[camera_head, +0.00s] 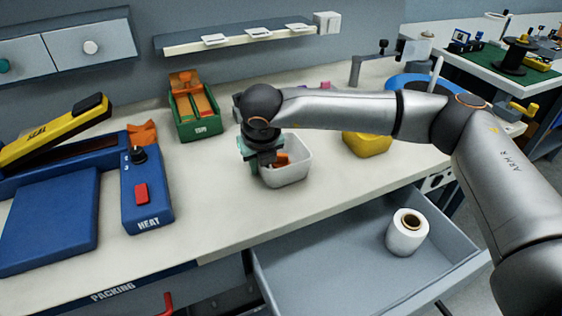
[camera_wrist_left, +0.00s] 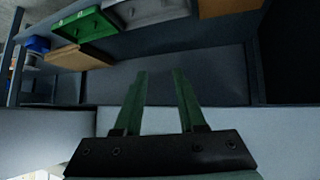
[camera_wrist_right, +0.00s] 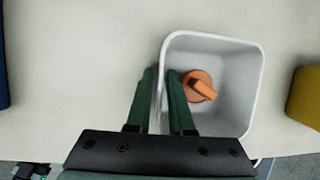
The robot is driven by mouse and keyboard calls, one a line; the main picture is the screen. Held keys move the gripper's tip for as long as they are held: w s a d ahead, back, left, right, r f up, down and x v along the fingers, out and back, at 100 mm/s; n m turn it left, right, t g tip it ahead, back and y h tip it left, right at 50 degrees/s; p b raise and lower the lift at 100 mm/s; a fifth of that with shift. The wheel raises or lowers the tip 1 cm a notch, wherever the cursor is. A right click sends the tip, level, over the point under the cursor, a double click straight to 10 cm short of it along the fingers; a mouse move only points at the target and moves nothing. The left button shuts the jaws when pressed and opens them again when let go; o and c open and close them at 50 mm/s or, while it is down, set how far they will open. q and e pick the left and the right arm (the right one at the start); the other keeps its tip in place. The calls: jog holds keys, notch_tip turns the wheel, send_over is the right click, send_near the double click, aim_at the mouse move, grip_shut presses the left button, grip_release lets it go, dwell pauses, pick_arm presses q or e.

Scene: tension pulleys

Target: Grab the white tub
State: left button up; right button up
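The white tub (camera_head: 294,172) stands on the light worktop near its front edge, with an orange part (camera_wrist_right: 201,86) inside. In the right wrist view the tub (camera_wrist_right: 252,90) appears from above. My right gripper (camera_wrist_right: 160,70) straddles the tub's left wall, one finger outside and one inside. The gap between these fingers is narrow, and I cannot tell whether they press on the wall. In the head view my right gripper (camera_head: 264,168) points down at the tub's left side. My left gripper (camera_wrist_left: 160,72) is open and empty, and is out of the head view.
An open grey drawer (camera_head: 330,275) holding a white roll (camera_head: 407,233) juts out below the worktop. A yellow bin (camera_head: 367,144) stands right of the tub. A green box (camera_head: 194,110) and blue HEAT unit (camera_head: 147,190) stand left. Worktop between HEAT unit and tub is clear.

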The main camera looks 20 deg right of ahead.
jog(key=shift+c, duration=0.3)
grip_shut()
dwell(1.1)
